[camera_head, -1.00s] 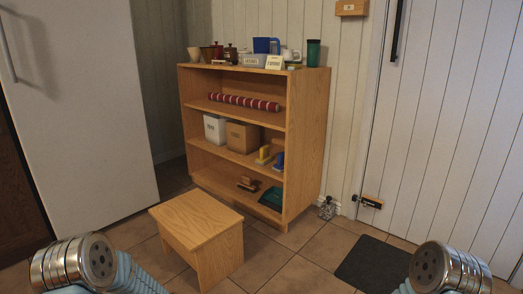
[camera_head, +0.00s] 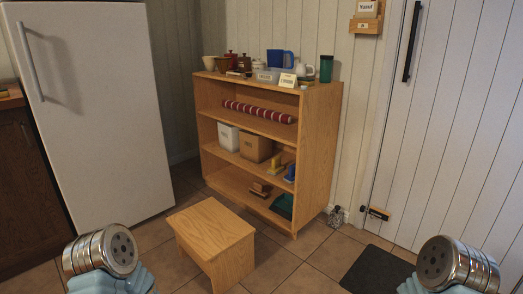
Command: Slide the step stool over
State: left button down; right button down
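The wooden step stool (camera_head: 212,229) stands upright on the tiled floor in front of the shelf unit, left of the middle. At the lower left shows the metal end of my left arm, and at the lower right that of my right arm. No gripper fingers show on either arm. Both arms look apart from the stool.
A wooden shelf unit (camera_head: 318,150) holds cups, boxes and a striped roll behind the stool. A white fridge (camera_head: 105,100) stands at left. A dark mat (camera_head: 375,270) lies before the white door (camera_head: 450,130) at right. Bare tiles (camera_head: 285,262) lie between stool and mat.

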aim_at(224, 270)
jog(key=i+j, duration=0.6)
jog(key=j, duration=0.25)
jog(key=i+j+z, duration=0.1)
jog(key=i+j, duration=0.2)
jog(key=j, duration=0.1)
